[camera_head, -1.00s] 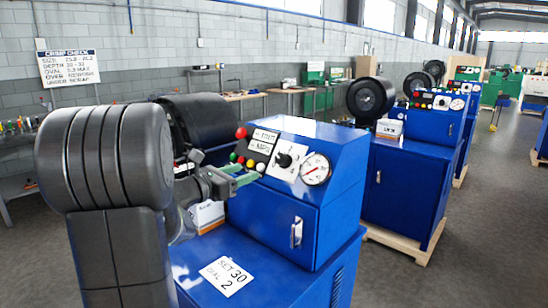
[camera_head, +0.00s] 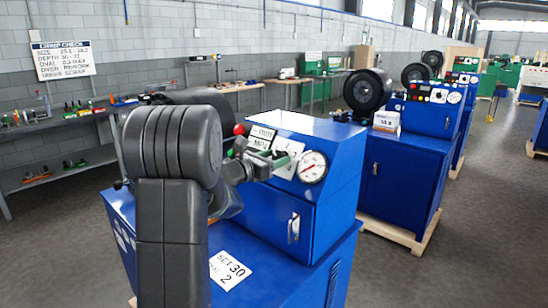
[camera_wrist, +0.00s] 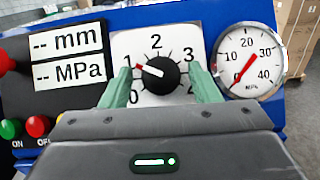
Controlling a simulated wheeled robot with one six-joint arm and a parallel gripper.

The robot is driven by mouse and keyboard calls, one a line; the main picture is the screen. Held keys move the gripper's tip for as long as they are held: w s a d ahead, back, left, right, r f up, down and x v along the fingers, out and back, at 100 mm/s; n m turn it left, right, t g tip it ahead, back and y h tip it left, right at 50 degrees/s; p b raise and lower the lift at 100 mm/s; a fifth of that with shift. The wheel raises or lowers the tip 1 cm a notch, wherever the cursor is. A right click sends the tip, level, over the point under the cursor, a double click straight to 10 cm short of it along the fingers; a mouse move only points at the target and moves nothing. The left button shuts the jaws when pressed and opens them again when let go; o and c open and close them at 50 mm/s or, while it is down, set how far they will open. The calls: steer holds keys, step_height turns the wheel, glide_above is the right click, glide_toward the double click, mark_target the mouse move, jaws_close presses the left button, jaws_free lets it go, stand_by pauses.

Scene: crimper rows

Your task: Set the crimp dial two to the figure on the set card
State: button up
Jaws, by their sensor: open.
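The crimp dial (camera_wrist: 172,76) is a black knob on a white plate in the wrist view. Its red-and-white pointer aims left and slightly up, close to the 1. The 2 and 3 also show; lower figures are partly hidden. My gripper (camera_wrist: 162,88) is open, with one green finger on each side of the knob and gaps between. In the head view my gripper (camera_head: 272,160) covers most of the dial. The set card (camera_head: 231,270) lies on the blue machine's lower top, reading "SET 30" and a partly hidden "DIAL 2".
A pressure gauge (camera_wrist: 244,62) sits right of the dial, its red needle near 0. Left are the mm and MPa displays (camera_wrist: 70,55) and green and red buttons (camera_wrist: 24,127). Another blue machine (camera_head: 400,170) stands to the right, with floor between. A wall sign (camera_head: 63,60) hangs at left.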

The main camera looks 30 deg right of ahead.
steer(key=c, duration=1)
steer(key=shift+m+g+b, duration=0.3)
steer(key=shift+m+b, duration=0.05)
steer(key=shift+m, duration=0.05)
steer(key=shift+w+f+m+g+b, duration=0.1)
steer(key=shift+w+m+g+b, duration=0.05)
steer(key=shift+m+g+b, duration=0.9)
steer(key=m+g, duration=0.1)
steer(key=m, duration=0.3)
steer(key=shift+w+g+b, duration=0.1)
steer(key=shift+g+b, duration=0.25)
steer(key=m+g, duration=0.1)
steer(key=m, duration=0.1)
steer(key=m+g+y, duration=0.1)
steer(key=m, duration=0.1)
steer(key=shift+w+r+y, duration=0.1)
steer(key=shift+r+y, duration=0.2)
steer(key=shift+m+g+y+p, duration=0.6)
steer(key=shift+m+g+y, duration=0.15)
steer(key=shift+m, duration=1.1)
